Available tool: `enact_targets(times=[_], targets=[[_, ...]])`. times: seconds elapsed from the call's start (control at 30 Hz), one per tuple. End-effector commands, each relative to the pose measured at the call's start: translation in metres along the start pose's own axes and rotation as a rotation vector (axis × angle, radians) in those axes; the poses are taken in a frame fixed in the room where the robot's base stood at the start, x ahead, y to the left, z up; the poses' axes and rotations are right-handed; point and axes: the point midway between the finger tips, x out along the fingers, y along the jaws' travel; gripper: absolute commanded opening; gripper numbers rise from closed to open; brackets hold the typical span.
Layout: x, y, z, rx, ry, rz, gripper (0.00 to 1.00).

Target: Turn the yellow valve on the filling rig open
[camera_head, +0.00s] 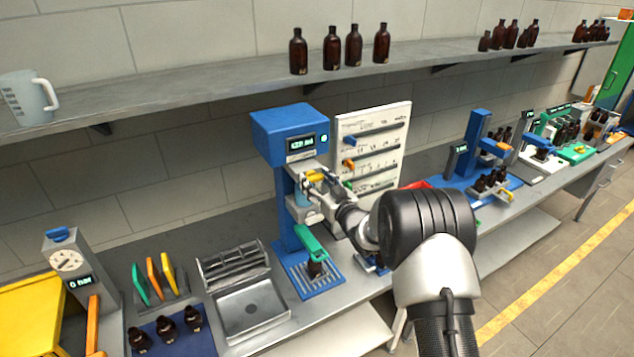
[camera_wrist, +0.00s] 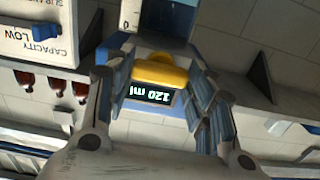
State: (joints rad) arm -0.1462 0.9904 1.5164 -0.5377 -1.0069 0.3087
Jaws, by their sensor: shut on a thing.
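The blue filling rig (camera_head: 285,131) stands on the bench with a lit display (camera_head: 301,144) that seems to read 120 ml. Its yellow valve (camera_head: 316,176) is at the front, partly hidden by my gripper (camera_head: 318,186). In the wrist view the yellow valve (camera_wrist: 160,72) sits between the two fingers of my gripper (camera_wrist: 162,92), which are shut on it. The display (camera_wrist: 152,95) shows just below it there, upside down. An amber bottle (camera_head: 316,268) stands on the rig's slatted base, under a green part (camera_head: 309,243).
A white board with coloured sliders (camera_head: 372,150) stands close right of the rig. A grey sink-like tray (camera_head: 250,305) is to its left. A shelf (camera_head: 220,85) with amber bottles (camera_head: 332,48) and a jug (camera_head: 27,97) runs above. Other stations line the bench at right.

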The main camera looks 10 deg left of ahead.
Motion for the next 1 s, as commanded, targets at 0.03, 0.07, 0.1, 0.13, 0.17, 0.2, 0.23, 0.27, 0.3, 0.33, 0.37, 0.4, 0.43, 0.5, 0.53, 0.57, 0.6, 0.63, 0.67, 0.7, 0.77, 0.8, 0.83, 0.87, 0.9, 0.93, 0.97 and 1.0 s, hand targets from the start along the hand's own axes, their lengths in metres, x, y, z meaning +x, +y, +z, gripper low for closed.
enact_targets(times=[0.03,0.07,0.1,0.13,0.17,0.2,0.23,0.27,0.3,0.33,0.37,0.4,0.43,0.5,0.53,0.57,0.6,0.63,0.67,0.7,0.77,0.8,0.83,0.87,0.9,0.93,0.97,1.0], targets=[[0.0000,-0.0001,-0.0001,0.000,0.000,0.000,0.41],[0.0000,-0.0001,-0.0001,0.000,0.000,0.000,0.39],[-0.0001,-0.0001,0.0000,0.000,0.000,0.000,0.37],[0.0000,-0.0001,-0.0001,0.000,0.000,0.000,0.35],[-0.0001,-0.0001,-0.0001,0.000,0.000,0.000,0.33],[-0.0001,-0.0001,-0.0001,0.000,0.000,0.000,0.30],[-0.0001,-0.0001,-0.0001,0.000,0.000,0.000,0.28],[-0.0001,-0.0001,-0.0001,0.000,0.000,0.000,0.26],[-0.0001,-0.0001,0.0000,0.000,0.000,0.000,0.26],[-0.0001,-0.0001,0.0000,-0.001,0.000,0.000,0.26],[-0.0001,-0.0001,0.0001,-0.002,0.000,0.000,0.26],[0.0000,-0.0001,0.0002,-0.005,0.000,0.000,0.26],[0.0000,-0.0001,0.0004,-0.008,0.000,0.000,0.26],[0.0000,-0.0001,0.0013,-0.019,0.000,0.000,0.26],[0.0000,-0.0001,0.0018,-0.026,0.000,0.000,0.26],[0.0000,-0.0001,0.0024,-0.035,0.000,0.000,0.26],[0.0000,-0.0001,0.0030,-0.051,0.000,0.000,0.26],[0.0000,-0.0001,0.0032,-0.064,0.001,0.000,0.26],[0.0000,-0.0001,0.0034,-0.078,0.002,0.000,0.26],[0.0000,-0.0002,0.0042,-0.101,0.002,0.000,0.26],[0.0001,-0.0001,0.0049,-0.141,0.003,0.000,0.26],[0.0001,-0.0003,0.0057,-0.170,0.003,0.000,0.26],[0.0001,-0.0004,0.0059,-0.194,0.004,0.000,0.26],[0.0001,-0.0005,0.0059,-0.220,0.004,0.000,0.26],[0.0001,-0.0005,0.0069,-0.255,0.003,0.000,0.26],[0.0001,-0.0005,0.0066,-0.282,0.004,0.000,0.26],[0.0001,-0.0006,0.0068,-0.311,0.005,0.001,0.26],[0.0001,-0.0005,0.0073,-0.348,0.004,0.001,0.26]])
